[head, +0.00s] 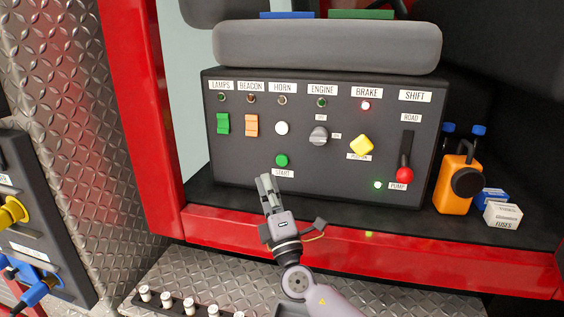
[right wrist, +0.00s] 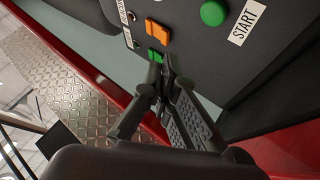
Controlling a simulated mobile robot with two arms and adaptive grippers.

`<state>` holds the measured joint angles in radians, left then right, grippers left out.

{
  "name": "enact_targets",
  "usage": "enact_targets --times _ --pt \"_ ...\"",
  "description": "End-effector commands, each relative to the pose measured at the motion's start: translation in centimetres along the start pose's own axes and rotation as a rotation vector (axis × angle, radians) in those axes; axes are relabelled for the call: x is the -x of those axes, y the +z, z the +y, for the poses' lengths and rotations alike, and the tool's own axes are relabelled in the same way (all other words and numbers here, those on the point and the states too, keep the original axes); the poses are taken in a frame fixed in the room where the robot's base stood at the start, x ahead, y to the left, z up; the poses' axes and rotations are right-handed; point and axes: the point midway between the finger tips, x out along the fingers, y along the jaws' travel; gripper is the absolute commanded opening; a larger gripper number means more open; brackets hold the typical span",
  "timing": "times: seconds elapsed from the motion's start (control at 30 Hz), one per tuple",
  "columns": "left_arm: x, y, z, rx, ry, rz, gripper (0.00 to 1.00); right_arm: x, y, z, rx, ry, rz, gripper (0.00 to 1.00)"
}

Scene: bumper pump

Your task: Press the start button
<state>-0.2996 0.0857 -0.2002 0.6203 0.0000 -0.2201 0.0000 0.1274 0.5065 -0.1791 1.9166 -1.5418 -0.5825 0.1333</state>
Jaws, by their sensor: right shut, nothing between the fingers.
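The green start button (head: 282,160) is on the dark control panel (head: 240,178), just above its START label (head: 283,173). In the right wrist view the button (right wrist: 213,12) is at the top, next to the START label (right wrist: 243,22). My right gripper (head: 267,182) is shut and empty. Its fingertips are just below and left of the button in the head view. In the right wrist view the shut fingertips (right wrist: 167,70) lie below and left of the button, apart from it in the picture. My left gripper is not in view.
The panel also has a green lamps switch (head: 223,124), orange beacon switch (head: 252,125), white horn button (head: 282,128), engine knob (head: 319,136), yellow brake knob (head: 361,145) and red-tipped shift lever (head: 404,173). An orange container (head: 456,190) and a fuses box (head: 503,215) stand to the right.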

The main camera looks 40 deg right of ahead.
Motion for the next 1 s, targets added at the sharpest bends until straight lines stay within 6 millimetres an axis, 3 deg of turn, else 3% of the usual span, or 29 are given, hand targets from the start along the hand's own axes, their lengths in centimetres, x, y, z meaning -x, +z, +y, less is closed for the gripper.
enact_targets --times 0.27,0.5,1.0 --pt "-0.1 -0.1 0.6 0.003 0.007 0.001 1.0 -2.9 2.1 -2.0 0.004 0.002 -0.002 0.0" --pt "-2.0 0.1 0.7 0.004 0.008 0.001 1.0 -4.3 3.2 -3.4 0.0 0.001 -0.001 0.0" --pt "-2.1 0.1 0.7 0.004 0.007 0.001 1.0 -4.8 3.5 -3.4 -0.001 0.0 -0.001 0.0"
